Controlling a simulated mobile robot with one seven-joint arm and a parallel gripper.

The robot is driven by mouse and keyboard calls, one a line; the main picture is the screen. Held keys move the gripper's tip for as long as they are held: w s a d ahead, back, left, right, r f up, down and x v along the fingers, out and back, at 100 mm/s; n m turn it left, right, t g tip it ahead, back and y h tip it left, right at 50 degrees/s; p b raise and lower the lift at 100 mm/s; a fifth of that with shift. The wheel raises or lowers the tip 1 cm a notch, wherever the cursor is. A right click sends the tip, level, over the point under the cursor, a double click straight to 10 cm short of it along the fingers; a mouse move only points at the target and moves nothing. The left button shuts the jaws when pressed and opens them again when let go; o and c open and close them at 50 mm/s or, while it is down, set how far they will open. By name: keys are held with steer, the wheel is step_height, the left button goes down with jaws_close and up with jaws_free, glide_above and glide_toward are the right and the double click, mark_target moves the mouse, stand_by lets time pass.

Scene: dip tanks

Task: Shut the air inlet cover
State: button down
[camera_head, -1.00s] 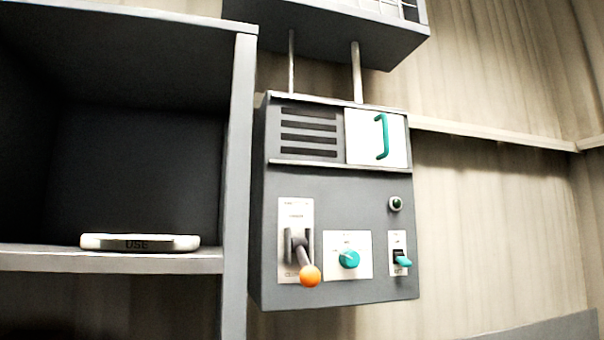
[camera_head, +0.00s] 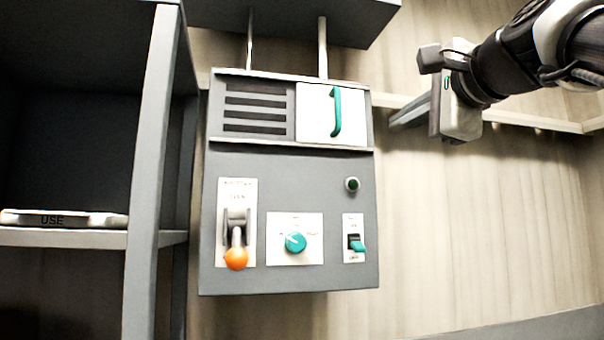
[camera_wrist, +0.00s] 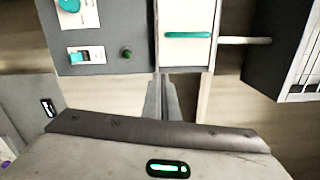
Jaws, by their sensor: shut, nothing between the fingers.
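The air inlet cover (camera_head: 314,118) is a white sliding panel with a green upright handle (camera_head: 336,112), at the upper right of the grey control box (camera_head: 285,170). To its left the dark inlet slots (camera_head: 254,107) are uncovered. In the wrist view the cover (camera_wrist: 186,55) and its green handle (camera_wrist: 188,35) lie just beyond the fingertips. My gripper (camera_head: 394,124) is shut and empty, to the right of the box and apart from the handle. Its fingers (camera_wrist: 172,76) point toward the cover in the wrist view.
Below the cover are an orange-knobbed lever (camera_head: 236,258), a teal dial (camera_head: 296,242), a teal switch (camera_head: 356,245) and a dark green button (camera_head: 352,184). A grey shelf (camera_head: 150,180) stands left. A grey box (camera_head: 300,18) hangs above. The wall at right is clear.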

steer(key=p, duration=0.2)
glide_toward(353, 127)
step_height(353, 127, down, 3)
steer(key=w, duration=0.2)
steer(key=a, duration=0.2)
steer(key=a+r, duration=0.1)
steer(key=shift+w+a+p, duration=0.3)
steer(key=shift+w+p, duration=0.05)
steer(key=shift+p, duration=0.05)
steer(key=shift+a, duration=0.1)
